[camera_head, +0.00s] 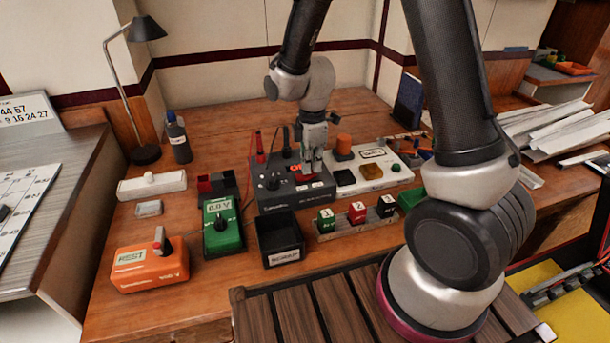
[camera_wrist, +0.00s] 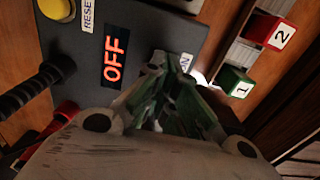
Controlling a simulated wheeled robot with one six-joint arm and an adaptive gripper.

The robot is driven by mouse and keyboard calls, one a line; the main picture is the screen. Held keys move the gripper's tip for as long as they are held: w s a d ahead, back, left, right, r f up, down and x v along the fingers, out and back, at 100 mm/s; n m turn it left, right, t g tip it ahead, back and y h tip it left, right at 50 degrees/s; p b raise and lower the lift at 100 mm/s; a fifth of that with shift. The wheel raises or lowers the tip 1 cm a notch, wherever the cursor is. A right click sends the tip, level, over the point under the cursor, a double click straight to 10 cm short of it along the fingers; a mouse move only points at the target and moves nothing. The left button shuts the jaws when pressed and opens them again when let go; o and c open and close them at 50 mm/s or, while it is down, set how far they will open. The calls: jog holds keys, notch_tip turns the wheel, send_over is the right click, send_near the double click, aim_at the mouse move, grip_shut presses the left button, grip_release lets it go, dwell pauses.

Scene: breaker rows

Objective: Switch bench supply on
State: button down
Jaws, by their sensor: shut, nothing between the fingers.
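The bench supply is a dark grey box (camera_head: 285,203) on the wooden bench, with a sloped top panel. In the wrist view its panel (camera_wrist: 135,25) carries a red display (camera_wrist: 114,60) reading OFF. My gripper (camera_head: 312,170) is over the supply's panel, shut and empty. In the wrist view its fingertips (camera_wrist: 160,68) are close beside the ON label and hide what lies under them. I cannot tell whether they touch the panel.
A green meter (camera_head: 222,228), an orange REST box (camera_head: 150,265) and a black tray (camera_head: 281,236) stand in front and left. Numbered blocks, green 1 (camera_head: 326,220) and red 2 (camera_head: 357,212), stand at front right. A white board (camera_head: 400,178) is to the right.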

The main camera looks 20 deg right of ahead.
aim_at(312, 173)
jog(key=shift+f, duration=0.3)
jog(key=shift+r, duration=3.5)
jog(key=shift+s+m, duration=0.15)
jog(key=shift+m, duration=0.55)
jog(key=s+d+r+m+t, duration=0.2)
jog(key=s+d+r+m, duration=0.5)
jog(key=s+r+m, duration=0.1)
jog(key=s+d+r+m+t, duration=0.2)
jog(key=s+d+r+m, duration=0.6)
jog(key=s+r, duration=0.2)
jog(key=s, duration=0.2)
jog(key=shift+s+r+m, duration=0.3)
jog(key=shift+s, duration=0.05)
